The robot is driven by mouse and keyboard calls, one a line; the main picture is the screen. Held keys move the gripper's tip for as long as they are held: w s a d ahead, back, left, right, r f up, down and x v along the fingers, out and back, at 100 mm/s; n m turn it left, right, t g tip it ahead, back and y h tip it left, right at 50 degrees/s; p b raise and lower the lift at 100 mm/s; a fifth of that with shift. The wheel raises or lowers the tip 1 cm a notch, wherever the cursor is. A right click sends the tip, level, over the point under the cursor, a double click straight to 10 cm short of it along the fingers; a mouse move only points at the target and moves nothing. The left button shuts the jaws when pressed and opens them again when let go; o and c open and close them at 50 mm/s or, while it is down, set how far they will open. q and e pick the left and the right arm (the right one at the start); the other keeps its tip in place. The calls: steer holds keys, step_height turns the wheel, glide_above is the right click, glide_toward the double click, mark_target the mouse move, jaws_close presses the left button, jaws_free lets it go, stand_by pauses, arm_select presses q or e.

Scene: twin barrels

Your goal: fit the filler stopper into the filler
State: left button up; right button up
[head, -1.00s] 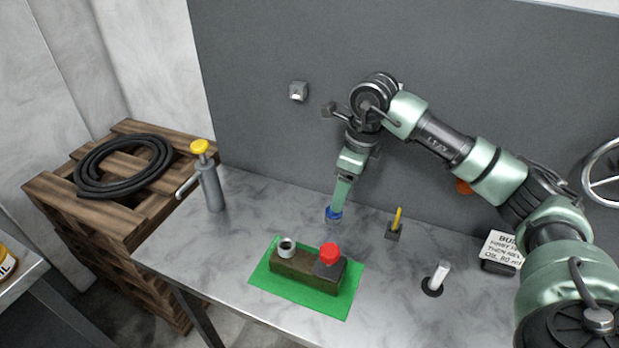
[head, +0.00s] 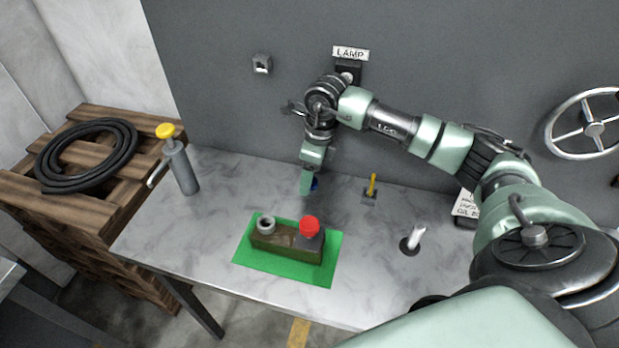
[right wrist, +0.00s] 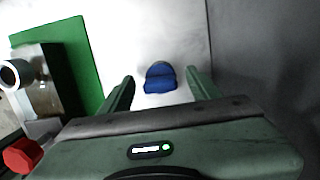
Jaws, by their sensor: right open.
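A blue stopper-like piece (head: 315,184) stands on the grey table near the back wall, partly hidden behind my right gripper (head: 306,190). In the right wrist view the blue piece (right wrist: 160,78) is ahead of the open fingers of my right gripper (right wrist: 160,88), roughly centred between them, with nothing held. A dark block (head: 285,241) on a green mat (head: 250,259) carries an open grey round neck (head: 266,224) at its left end and a red cap (head: 309,225) at its right end. My left gripper is not in view.
A grey pump bottle with a yellow top (head: 181,168) stands at the table's left. A yellow lever (head: 372,186) and a white lever (head: 414,239) stand to the right. A hose (head: 87,155) lies on wooden pallets. The wall is close behind the blue piece.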

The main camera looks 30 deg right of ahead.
jaws_close()
